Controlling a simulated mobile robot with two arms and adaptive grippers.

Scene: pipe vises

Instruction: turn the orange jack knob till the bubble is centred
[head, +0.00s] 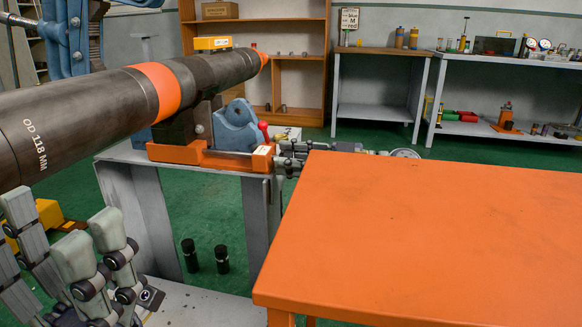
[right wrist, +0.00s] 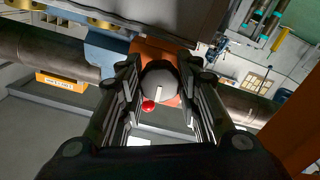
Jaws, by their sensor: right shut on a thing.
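A long dark pipe (head: 82,113) with an orange band lies across a vise stand. A yellow level (head: 212,43) sits on the pipe; its bubble is too small to make out. The orange jack base (head: 210,157) is under the pipe. In the right wrist view a rounded grey knob end (right wrist: 159,78) with a white mark sits between my right gripper's fingers (right wrist: 160,92), which are shut on it. In the head view my right gripper (head: 284,152) is at the jack's right end, partly behind the orange table. My left gripper (head: 62,240) is open and empty at lower left.
An orange table (head: 430,230) fills the right foreground, its top bare. A red ball (head: 263,127) shows near the jack's right end. A wooden shelf (head: 318,75) and grey benches stand behind.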

